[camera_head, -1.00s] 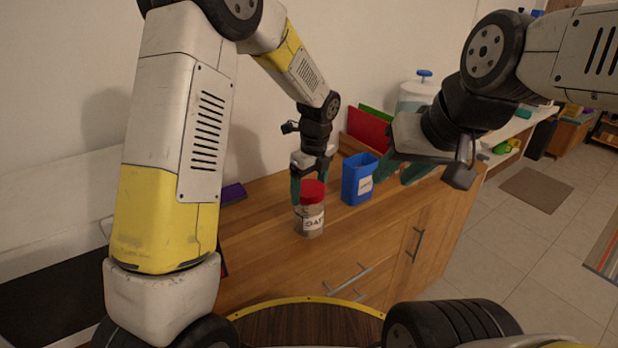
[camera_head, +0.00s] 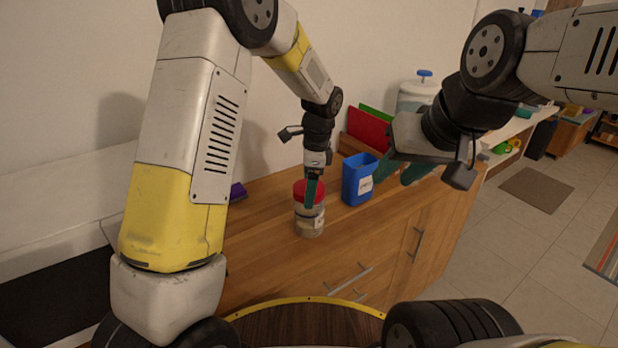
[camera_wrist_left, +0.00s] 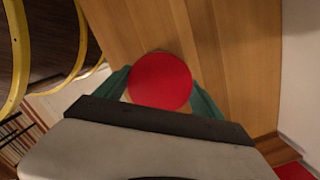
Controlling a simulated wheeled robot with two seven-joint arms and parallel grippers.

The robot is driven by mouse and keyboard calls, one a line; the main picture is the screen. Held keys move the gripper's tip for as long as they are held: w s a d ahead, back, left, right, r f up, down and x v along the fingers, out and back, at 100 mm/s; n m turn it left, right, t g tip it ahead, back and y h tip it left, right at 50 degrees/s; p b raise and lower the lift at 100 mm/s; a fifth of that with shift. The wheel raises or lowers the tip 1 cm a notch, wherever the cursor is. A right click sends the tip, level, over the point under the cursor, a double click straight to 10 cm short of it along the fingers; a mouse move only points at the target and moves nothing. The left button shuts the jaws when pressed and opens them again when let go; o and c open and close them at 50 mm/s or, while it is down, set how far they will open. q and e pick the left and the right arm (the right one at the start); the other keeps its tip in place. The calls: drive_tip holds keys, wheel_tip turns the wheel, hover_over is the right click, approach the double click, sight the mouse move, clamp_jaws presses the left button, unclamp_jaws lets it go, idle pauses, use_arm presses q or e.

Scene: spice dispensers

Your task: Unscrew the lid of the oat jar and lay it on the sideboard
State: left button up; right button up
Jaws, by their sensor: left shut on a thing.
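The oat jar (camera_head: 309,222) stands upright on the wooden sideboard (camera_head: 357,230), with its red lid (camera_head: 301,190) on top. My left gripper (camera_head: 311,190) comes down from above and is shut on the red lid. In the left wrist view the lid (camera_wrist_left: 160,80) sits between the two green fingers of the left gripper (camera_wrist_left: 160,88). The lower part of the jar is hidden there by the lid. My right gripper (camera_head: 397,172) hangs at the right of the blue container, apart from the jar. Its green fingers appear spread and empty.
A blue container (camera_head: 358,184) with a white label stands just right of the jar. Red and green boards (camera_head: 369,128) and a white canister (camera_head: 417,96) stand behind. A purple item (camera_head: 237,191) lies at the left. The sideboard front right of the jar is clear.

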use_arm(q)
drive_tip(key=o, duration=1.2)
drive_tip(key=shift+o, duration=0.2)
